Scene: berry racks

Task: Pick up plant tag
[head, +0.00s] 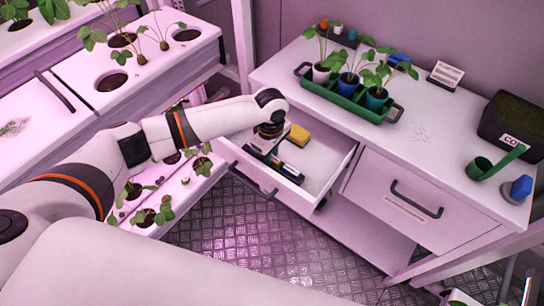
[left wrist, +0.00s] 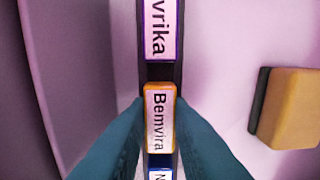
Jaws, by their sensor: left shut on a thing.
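The plant tags lie in a row in a dark holder (head: 285,169) inside the open drawer. In the left wrist view, an orange-edged tag reading "Bemvira" (left wrist: 160,115) sits between a purple-edged tag ending in "vrika" (left wrist: 160,30) and a partly hidden blue-edged tag (left wrist: 160,174). My left gripper (head: 268,133) reaches down into the drawer. In the left wrist view, its teal fingers (left wrist: 160,122) are shut on the sides of the orange-edged tag, which is still in line with the others. My right gripper is not in view.
A yellow sponge block (head: 298,134) lies in the drawer (head: 318,178) beside the holder. On the counter stand a green tray (head: 345,101) of potted seedlings, a small sign (head: 445,75), a dark box (head: 515,125) and a green scoop (head: 485,168). Planted racks (head: 130,60) stand at left.

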